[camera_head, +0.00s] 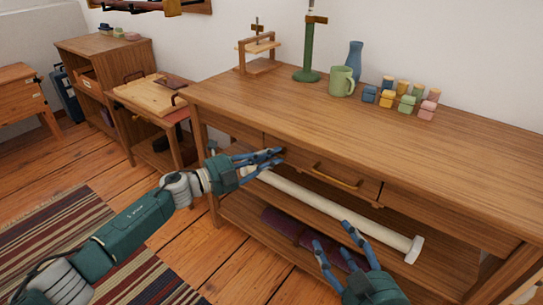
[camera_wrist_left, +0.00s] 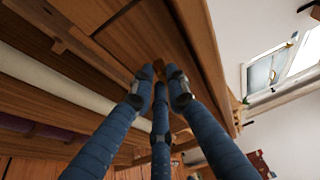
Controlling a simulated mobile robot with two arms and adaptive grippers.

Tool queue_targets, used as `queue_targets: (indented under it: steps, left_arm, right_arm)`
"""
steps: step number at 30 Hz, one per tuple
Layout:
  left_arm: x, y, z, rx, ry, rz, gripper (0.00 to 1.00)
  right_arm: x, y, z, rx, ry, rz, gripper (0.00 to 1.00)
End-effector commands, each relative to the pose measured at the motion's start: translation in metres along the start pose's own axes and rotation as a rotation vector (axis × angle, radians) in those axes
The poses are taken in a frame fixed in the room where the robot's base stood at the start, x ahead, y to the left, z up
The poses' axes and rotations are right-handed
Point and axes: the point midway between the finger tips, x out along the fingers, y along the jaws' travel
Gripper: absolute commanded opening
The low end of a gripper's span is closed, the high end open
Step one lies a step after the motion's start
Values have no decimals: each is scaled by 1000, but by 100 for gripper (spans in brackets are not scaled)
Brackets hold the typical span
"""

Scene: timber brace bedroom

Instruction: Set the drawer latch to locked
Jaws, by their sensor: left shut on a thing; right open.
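My left gripper (camera_head: 279,156) is at the drawer front's left end, left of the handle. In the left wrist view its three blue fingers (camera_wrist_left: 161,78) converge on a small part against the wood, apparently the drawer latch. The fingers cover most of it, so I cannot tell which way it is set. My right gripper (camera_head: 333,243) is open and empty, low in front of the desk's lower shelf.
A long cream tube (camera_head: 330,208) lies under the drawers, close to both grippers. The desk top (camera_head: 300,110) carries a green mug (camera_head: 342,82), a blue vase (camera_head: 355,60) and several small coloured jars. A striped rug (camera_head: 70,245) covers the floor at left.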

Motion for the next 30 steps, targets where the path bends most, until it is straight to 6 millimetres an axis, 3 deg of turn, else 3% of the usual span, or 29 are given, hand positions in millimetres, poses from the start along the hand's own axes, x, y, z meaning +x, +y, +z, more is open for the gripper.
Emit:
queue_targets:
  steps: [7, 8, 10, 11, 22, 30]
  left_arm:
    - [0, 1, 0, 3, 1, 2, 0]
    - [0, 1, 0, 3, 1, 2, 18]
    - [0, 1, 0, 2, 1, 2, 32]
    - [0, 1, 0, 2, 1, 2, 33]
    - [-7, 1, 1, 1, -1, 2, 33]
    - [-57, 2, 1, 0, -1, 3, 33]
  right_arm:
    - [0, 0, 0, 0, 1, 0, 57]
    - [0, 0, 0, 0, 1, 0, 57]
    - [0, 0, 0, 0, 1, 0, 57]
    - [0, 0, 0, 0, 1, 0, 57]
    - [0, 0, 0, 0, 2, -1, 57]
    - [0, 0, 0, 0, 2, 0, 57]
